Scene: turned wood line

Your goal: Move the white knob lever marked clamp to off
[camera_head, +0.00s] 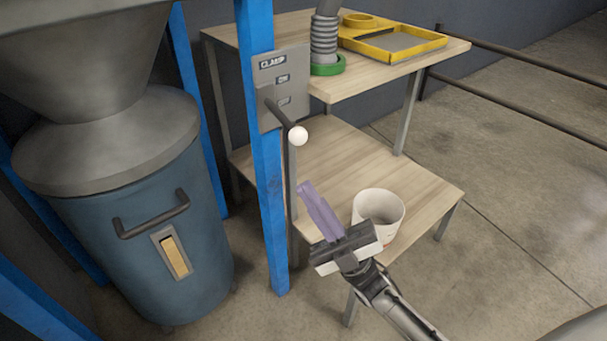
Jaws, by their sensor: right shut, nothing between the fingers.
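The clamp lever is a dark rod ending in a white knob (298,135). It comes out of a grey plate (284,85) on a blue post (265,190). The plate carries the label CLAMP at the top, with two smaller labels below it; the upper one reads ON and the lower one is hard to read. The lever slants down and towards me. My right gripper (310,190) is below and slightly right of the knob, apart from it. Its purple fingers are shut and empty, pointing up and left. My left gripper is not in view.
A white bucket (391,225) stands on the lower wooden shelf (420,190), close to my right gripper. The upper shelf (355,85) holds a yellow tray (390,57) and a grey hose (323,40) in a green ring. A blue drum (150,255) stands at left.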

